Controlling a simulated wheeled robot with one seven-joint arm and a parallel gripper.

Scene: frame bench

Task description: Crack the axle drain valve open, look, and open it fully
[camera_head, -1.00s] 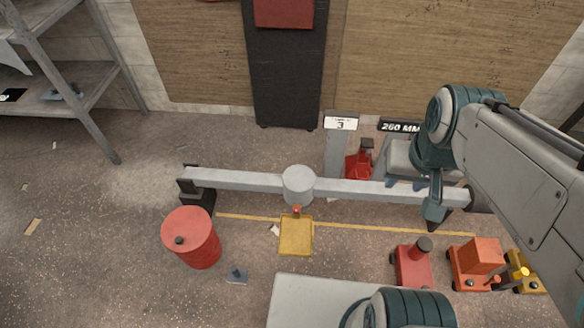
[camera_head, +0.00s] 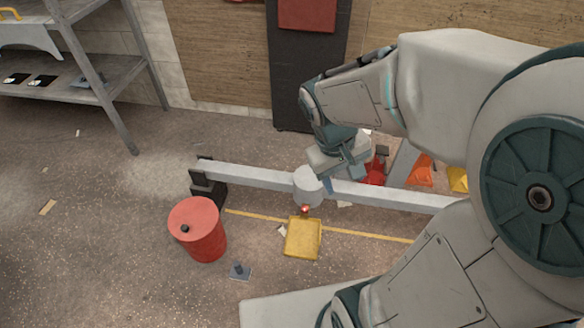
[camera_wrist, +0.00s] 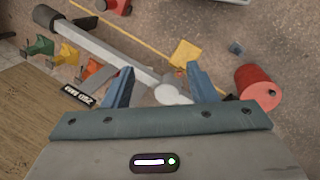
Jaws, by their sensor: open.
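The axle is a long grey beam (camera_head: 245,176) with a round pale housing (camera_head: 307,184) at its middle. The drain valve (camera_head: 305,209) shows as a small red part low on the housing's near side, above a yellow tray (camera_head: 302,240) on the floor. My gripper (camera_head: 331,183) is just right of and above the housing, apart from the valve. In the wrist view my gripper (camera_wrist: 160,82) has its two blue fingers wide apart with nothing held.
A red drum (camera_head: 198,230) stands left of the tray, with a small grey block (camera_head: 239,271) near it. A black stand (camera_head: 207,188) carries the axle's left end. A red jack (camera_head: 376,168) is behind the axle. Grey shelving (camera_head: 85,60) stands at far left.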

